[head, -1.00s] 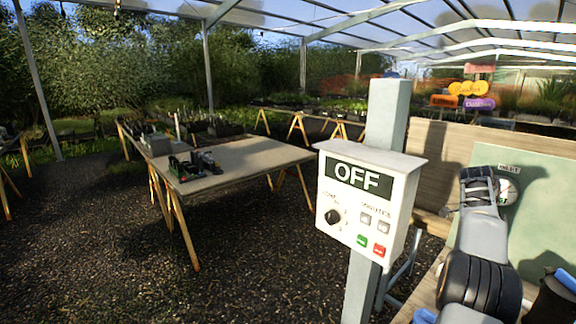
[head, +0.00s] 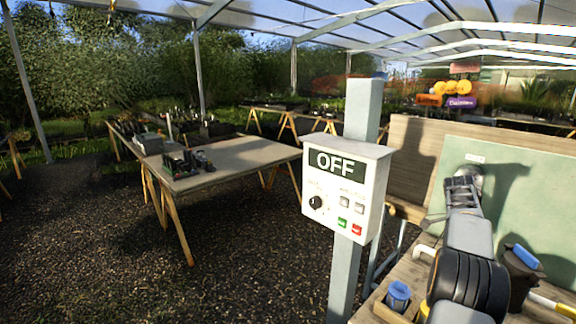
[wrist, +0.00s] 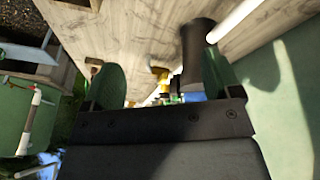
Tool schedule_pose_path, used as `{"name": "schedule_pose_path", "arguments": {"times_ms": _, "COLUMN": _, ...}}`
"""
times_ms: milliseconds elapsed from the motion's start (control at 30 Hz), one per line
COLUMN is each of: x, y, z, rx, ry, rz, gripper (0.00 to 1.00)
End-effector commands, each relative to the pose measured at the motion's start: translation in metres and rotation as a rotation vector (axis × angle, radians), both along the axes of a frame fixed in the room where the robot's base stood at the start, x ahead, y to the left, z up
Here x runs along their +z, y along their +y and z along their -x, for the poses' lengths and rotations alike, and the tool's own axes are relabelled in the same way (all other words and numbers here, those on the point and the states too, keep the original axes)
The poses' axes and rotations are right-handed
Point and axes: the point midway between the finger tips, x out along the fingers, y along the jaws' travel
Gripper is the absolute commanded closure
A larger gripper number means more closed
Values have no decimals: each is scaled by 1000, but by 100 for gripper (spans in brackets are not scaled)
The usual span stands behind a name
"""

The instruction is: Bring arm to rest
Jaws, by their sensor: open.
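My arm shows at the right of the head view, reaching up from the bottom edge over a wooden bench to a green board. Its far end, a grey jointed part, is in front of the board, and I cannot tell there whether it touches it. I see nothing held between the fingers. Small blurred blue and yellow things show beyond the gap.
A white control box (head: 345,188) reading OFF stands on a post (head: 341,285) left of my arm. A blue-topped thing (head: 398,294) and a dark container (head: 521,275) flank the arm. The green board (head: 520,205) is behind. A table (head: 235,160) stands left, with open gravel before it.

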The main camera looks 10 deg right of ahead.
Motion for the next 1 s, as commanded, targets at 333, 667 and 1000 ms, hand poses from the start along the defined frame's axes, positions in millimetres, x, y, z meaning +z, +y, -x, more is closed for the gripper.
{"name": "schedule_pose_path", "arguments": {"times_ms": 333, "x": -35, "y": 77, "z": -8, "rx": 677, "ry": 14, "rz": -191, "gripper": 17}}
{"name": "schedule_pose_path", "arguments": {"times_ms": 667, "x": -43, "y": 277, "z": 29, "rx": 1577, "ry": -25, "rz": -239, "gripper": 17}}
{"name": "schedule_pose_path", "arguments": {"times_ms": 1000, "x": -56, "y": 402, "z": 115, "rx": 1989, "ry": -89, "rz": -171, "gripper": 17}}
